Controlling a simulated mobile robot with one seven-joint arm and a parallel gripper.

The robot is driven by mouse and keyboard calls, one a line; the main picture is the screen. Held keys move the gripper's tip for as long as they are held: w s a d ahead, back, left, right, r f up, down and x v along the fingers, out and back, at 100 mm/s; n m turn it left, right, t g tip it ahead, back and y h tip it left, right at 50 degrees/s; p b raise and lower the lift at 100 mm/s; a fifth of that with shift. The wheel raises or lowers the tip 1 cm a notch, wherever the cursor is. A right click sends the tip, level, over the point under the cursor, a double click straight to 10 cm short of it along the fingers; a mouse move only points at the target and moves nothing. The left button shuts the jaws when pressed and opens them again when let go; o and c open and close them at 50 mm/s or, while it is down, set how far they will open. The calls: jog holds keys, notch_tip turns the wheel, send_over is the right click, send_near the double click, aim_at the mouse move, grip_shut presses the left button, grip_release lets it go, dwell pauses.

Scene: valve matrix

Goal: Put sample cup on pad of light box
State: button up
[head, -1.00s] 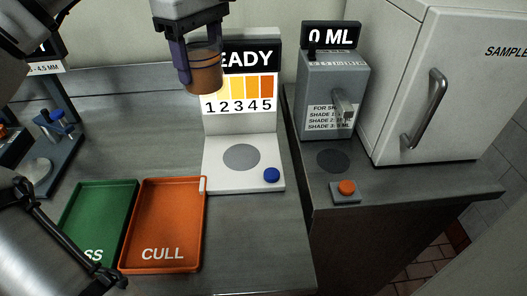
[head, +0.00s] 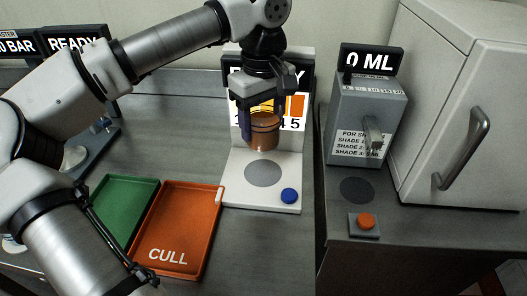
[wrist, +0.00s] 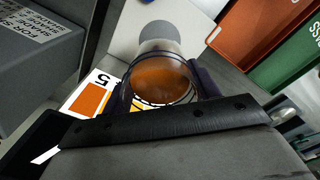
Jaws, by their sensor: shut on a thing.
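The sample cup (head: 264,132) is clear with orange-brown liquid in it. My gripper (head: 262,118) is shut on it and holds it upright in front of the light box panel. The light box (head: 236,190) is white, with a numbered shade strip and a blue button (head: 289,196) on its base. Its round grey pad (head: 263,173) lies bare below the cup, with a gap between them in the head view. In the wrist view the cup (wrist: 160,82) sits between the fingers, and part of the pad (wrist: 160,32) shows beyond it.
An orange CULL tray (head: 180,228) and a green tray (head: 122,208) lie left of the light box. A grey dispenser (head: 366,120) reading 0 ML, an orange button (head: 366,220) and a white cabinet (head: 455,110) stand to the right.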

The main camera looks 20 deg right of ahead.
notch_tip(320, 180, down, 9)
jog(key=shift+r+p, duration=0.2)
jog(key=shift+p, duration=0.2)
jog(key=shift+f, duration=0.2)
jog(key=o, duration=1.1)
jog(key=shift+r, duration=0.1)
notch_tip(320, 180, up, 12)
jog(key=shift+r+b, duration=0.15)
jog(key=shift+b, duration=0.4)
